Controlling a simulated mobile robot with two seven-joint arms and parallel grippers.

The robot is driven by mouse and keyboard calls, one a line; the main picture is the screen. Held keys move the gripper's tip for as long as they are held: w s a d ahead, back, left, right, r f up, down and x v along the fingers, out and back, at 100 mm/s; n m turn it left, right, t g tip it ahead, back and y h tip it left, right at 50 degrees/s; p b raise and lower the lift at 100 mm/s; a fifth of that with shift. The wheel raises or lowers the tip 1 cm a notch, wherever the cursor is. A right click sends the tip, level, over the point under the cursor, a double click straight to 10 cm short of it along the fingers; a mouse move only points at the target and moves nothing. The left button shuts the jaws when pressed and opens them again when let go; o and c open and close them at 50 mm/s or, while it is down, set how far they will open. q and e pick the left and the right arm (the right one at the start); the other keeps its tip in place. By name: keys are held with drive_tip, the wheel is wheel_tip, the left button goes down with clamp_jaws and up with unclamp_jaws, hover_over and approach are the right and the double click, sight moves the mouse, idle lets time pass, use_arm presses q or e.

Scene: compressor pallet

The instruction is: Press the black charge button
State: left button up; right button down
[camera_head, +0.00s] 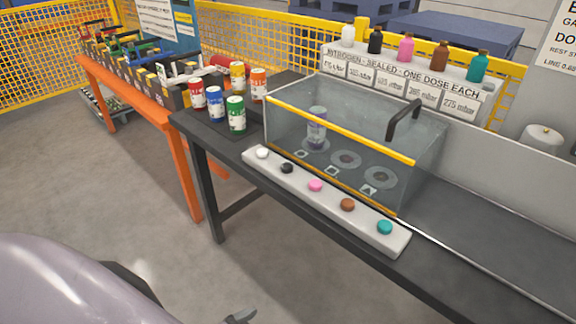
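The black charge button (286,168) is a small round dark cap, second from the left on a pale button strip (331,201). The strip lies along the table's front edge, before a clear glass box. A white button (262,152) is to its left; pink (315,186), brown (347,204) and teal (384,227) buttons follow to its right. A dark tip at the bottom edge seems to be part of my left gripper (240,316). It is low and well apart from the strip; most of it is cut off. My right gripper is not in view.
The glass box (425,165) has a yellow-edged front, a black handle (404,120) and a purple-white can (317,128) inside. Several colored cans (236,114) stand left of it. Colored bottles (405,46) stand on a labelled rack behind. An orange table (181,150) is at left.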

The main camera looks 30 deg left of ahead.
use_arm(q)
clamp_jaws()
idle(1.6)
